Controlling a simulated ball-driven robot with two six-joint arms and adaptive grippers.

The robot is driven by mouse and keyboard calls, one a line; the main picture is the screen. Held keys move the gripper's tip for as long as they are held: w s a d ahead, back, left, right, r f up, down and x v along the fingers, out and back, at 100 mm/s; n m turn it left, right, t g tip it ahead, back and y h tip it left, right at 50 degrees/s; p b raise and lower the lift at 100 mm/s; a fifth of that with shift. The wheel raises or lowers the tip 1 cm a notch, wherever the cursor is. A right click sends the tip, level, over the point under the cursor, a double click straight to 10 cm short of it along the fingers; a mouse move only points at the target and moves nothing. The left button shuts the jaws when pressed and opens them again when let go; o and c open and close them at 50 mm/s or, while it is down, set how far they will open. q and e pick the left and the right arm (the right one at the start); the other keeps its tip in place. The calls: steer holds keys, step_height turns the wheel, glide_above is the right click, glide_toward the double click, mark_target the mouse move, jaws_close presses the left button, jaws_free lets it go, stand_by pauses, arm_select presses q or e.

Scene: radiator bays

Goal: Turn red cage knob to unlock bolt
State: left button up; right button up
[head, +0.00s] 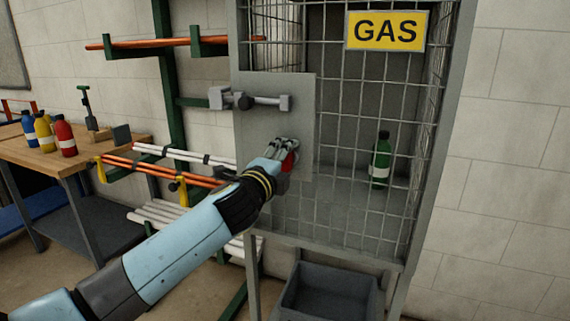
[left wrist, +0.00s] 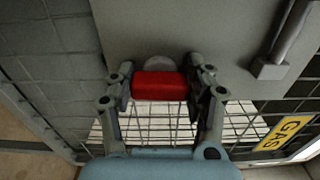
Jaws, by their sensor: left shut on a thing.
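The red knob (head: 289,161) sits low on the grey lock plate (head: 300,95) of the gas cage. In the left wrist view the red knob (left wrist: 160,85) lies between my two fingers, with a pale round base behind it. My left gripper (head: 287,150) is shut on the knob and hides part of it; it also shows in the left wrist view (left wrist: 160,88). The grey bolt (head: 268,101) runs level across the upper plate, with a dark round piece on it and end blocks at both sides. My right gripper is not in view.
The mesh cage (head: 345,120) carries a yellow GAS sign (head: 387,31) and holds a green bottle (head: 380,160). A grey bin (head: 330,293) stands below. A pipe rack (head: 180,120) and a wooden bench (head: 85,160) with several bottles stand to the left.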

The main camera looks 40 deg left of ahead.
arm_select(q)
steer(key=shift+n, duration=0.5)
steer(key=o, duration=1.2)
steer(key=v, duration=1.2)
